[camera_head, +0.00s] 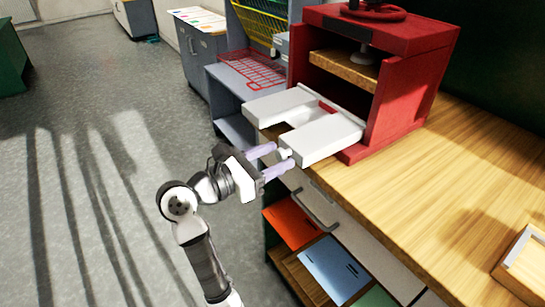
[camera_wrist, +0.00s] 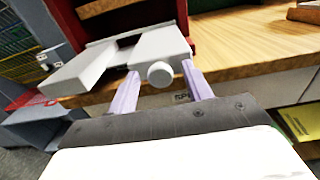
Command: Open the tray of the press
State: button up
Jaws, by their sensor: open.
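The red press (camera_head: 425,75) stands on the wooden worktop. Its light grey tray (camera_head: 322,143) sticks out of the front, past the worktop's edge. A small round knob (camera_head: 286,153) is on the tray's front; the knob also shows in the wrist view (camera_wrist: 160,74). My gripper (camera_head: 284,155) is open, with its two pale purple fingers on either side of the knob. In the wrist view there are gaps between the knob and both fingers. The tray's rear end is inside the press.
The wooden worktop (camera_head: 410,190) is clear right of the press. Below it are a drawer with a handle (camera_head: 316,210) and shelves with coloured sheets. A grey cart with a red wire basket (camera_head: 252,68) stands left of the press. A wooden tray (camera_head: 525,265) lies at lower right.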

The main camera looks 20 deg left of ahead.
jog(key=shift+a, duration=0.1)
jog(key=b+v, duration=0.2)
jog(key=v, duration=1.1)
jog(key=shift+s+a+b, duration=0.2)
jog(key=shift+s+b, duration=0.1)
jog(key=shift+s, duration=0.05)
